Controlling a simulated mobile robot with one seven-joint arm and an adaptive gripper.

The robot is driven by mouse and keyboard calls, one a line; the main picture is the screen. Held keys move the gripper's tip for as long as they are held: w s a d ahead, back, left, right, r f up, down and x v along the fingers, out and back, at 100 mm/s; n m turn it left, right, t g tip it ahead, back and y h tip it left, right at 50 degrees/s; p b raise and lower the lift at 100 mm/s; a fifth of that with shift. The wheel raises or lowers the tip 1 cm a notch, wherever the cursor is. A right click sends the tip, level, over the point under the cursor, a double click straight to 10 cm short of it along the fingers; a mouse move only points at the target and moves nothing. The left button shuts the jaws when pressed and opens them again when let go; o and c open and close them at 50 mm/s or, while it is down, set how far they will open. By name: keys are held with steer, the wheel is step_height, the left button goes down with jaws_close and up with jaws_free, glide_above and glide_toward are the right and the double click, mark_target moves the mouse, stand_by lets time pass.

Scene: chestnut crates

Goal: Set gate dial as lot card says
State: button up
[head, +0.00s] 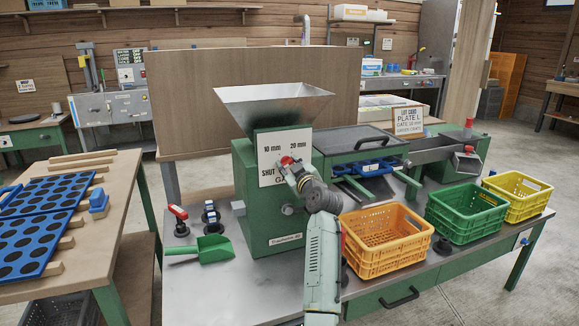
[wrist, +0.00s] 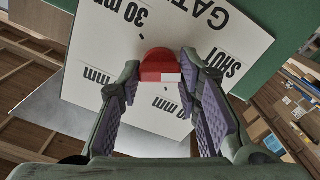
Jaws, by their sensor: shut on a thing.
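The gate dial is a red knob (head: 287,160) on a white plate (head: 270,145) on the green hopper machine. The plate is lettered SHUT, 10 mm, 20 mm and GATE; a 30 mm label also shows in the wrist view. My gripper (head: 292,168) is shut on the knob, which sits between its purple-padded fingers in the wrist view (wrist: 160,68). A white mark shows on the knob's lower side there; I cannot tell surely which label it points at. The lot card (head: 408,117) stands behind the machine; it reads PLATE L, with a gate line too small to read surely.
Orange (head: 385,268), green (head: 455,236) and yellow (head: 538,187) crates stand on the right of the bench. Blue hole plates (head: 45,215) lie on the left table.

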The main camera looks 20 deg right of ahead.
steer(key=m, duration=0.3)
steer(key=shift+m, duration=0.3)
steer(key=m, duration=0.4)
steer(key=shift+m, duration=0.3)
steer(key=m+p, duration=0.1)
steer(key=m, duration=0.2)
steer(key=shift+d+f+m+p, duration=0.1)
steer(key=shift+m+p, duration=0.6)
steer(key=shift+m, duration=1.4)
steer(key=o, duration=1.1)
steer(key=shift+o, duration=0.2)
